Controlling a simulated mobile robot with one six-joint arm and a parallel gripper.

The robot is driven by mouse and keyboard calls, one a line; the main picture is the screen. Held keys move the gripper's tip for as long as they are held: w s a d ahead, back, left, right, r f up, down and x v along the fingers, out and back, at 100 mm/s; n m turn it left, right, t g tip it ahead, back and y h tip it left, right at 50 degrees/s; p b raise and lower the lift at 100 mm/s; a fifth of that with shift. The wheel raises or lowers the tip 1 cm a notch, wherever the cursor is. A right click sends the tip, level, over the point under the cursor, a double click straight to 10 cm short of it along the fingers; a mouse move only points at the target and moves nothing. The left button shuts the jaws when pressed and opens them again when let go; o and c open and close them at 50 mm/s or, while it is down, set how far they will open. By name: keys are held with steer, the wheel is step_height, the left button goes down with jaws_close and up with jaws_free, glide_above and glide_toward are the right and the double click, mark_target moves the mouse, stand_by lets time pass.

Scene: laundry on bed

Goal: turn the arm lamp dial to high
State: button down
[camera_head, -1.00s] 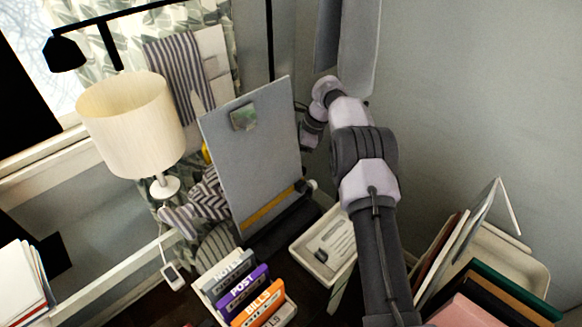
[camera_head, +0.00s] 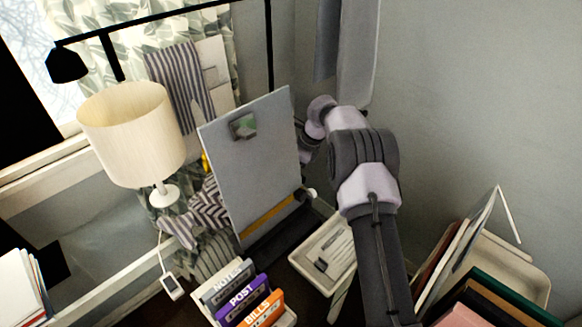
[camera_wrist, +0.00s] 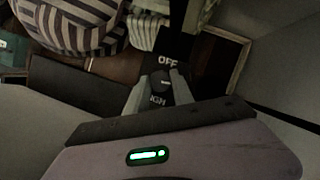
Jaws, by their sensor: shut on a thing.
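The black arm lamp (camera_head: 68,63) reaches over the upper left of the head view on its long thin arm. In the wrist view its dark dial (camera_wrist: 158,80) sits on a black face with "OFF" above it and a partly covered label ending in "IGH" below. My gripper (camera_wrist: 160,84) has its two grey fingers on either side of the dial and is shut on it. Which mark the dial points to is not clear. In the head view the upright grey board (camera_head: 250,165) hides my gripper and the dial.
A cream-shaded lamp (camera_head: 130,135) stands left of the board. A letter holder (camera_head: 240,295) and a white tray (camera_head: 322,262) are in front. Folders (camera_head: 470,245) stand at the lower right. Striped cloth (camera_wrist: 75,25) lies near the gripper in the wrist view.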

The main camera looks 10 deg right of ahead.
steer(key=shift+s+r+m+t+h+p, duration=0.1)
steer(key=shift+r+m+t+h+p, duration=0.15)
steer(key=shift+m+p, duration=0.75)
steer(key=shift+f+m, duration=0.25)
steer(key=shift+m, duration=0.05)
steer(key=c, duration=1.1)
jaws_free()
steer(key=p+v, duration=0.5)
steer(key=v, duration=1.2)
steer(key=shift+s+r, duration=0.2)
steer(key=shift+a+f, duration=0.1)
steer(key=shift+a, duration=0.05)
